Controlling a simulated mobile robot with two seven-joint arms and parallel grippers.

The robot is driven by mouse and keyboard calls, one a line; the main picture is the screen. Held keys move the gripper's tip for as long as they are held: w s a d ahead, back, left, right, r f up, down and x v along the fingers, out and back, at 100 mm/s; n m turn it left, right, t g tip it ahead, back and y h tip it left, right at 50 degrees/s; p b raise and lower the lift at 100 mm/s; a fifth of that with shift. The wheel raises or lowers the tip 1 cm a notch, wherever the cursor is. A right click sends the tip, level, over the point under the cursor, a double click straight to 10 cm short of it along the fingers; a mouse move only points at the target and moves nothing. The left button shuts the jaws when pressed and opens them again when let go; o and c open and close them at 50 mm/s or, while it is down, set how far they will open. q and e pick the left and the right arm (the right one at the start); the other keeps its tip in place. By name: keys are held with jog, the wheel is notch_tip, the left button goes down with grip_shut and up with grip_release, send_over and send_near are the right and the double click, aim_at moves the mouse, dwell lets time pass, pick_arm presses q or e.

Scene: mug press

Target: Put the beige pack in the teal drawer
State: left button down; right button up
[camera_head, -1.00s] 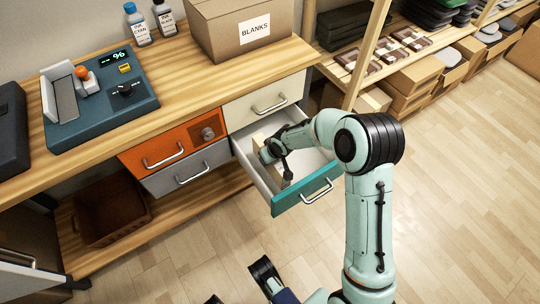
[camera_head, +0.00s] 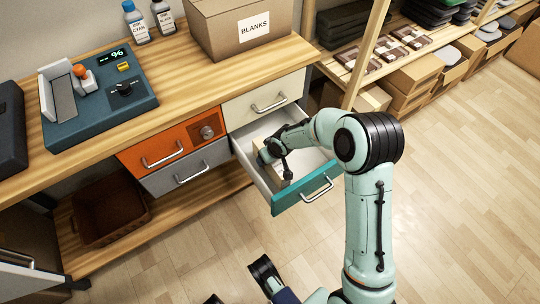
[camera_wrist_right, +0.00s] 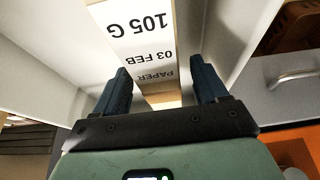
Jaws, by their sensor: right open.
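The teal drawer (camera_head: 318,196) is pulled out below the cream drawer. The beige pack (camera_head: 260,141) is inside it, toward the left wall, partly hidden by my right gripper (camera_head: 284,166). In the right wrist view, the pack (camera_wrist_right: 139,30) shows a white label reading 105 G, 03 FEB, PAPER. My right gripper (camera_wrist_right: 162,86) reaches into the drawer with its two dark fingers apart. The near end of the pack shows between and beyond the fingers. I cannot tell whether either finger touches it.
The orange drawer (camera_head: 165,143), grey drawer (camera_head: 187,169) and cream drawer (camera_head: 265,103) are shut. A BLANKS carton (camera_head: 238,30) and a blue-grey device (camera_head: 99,95) stand on the worktop. The floor in front of the drawers is clear.

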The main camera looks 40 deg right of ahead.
jog(key=shift+r+p, duration=0.45)
jog(key=shift+r, duration=0.2)
jog(key=p+v, duration=0.1)
jog(key=v, duration=0.3)
jog(key=shift+w, duration=0.15)
pick_arm(q)
notch_tip(320, 180, up, 6)
jog(key=s+d+p, duration=0.2)
jog(key=d, duration=0.1)
jog(key=shift+m+h, duration=0.3)
pick_arm(e)
jog(key=v, duration=0.8)
pick_arm(q)
jog(key=shift+a+f, duration=0.1)
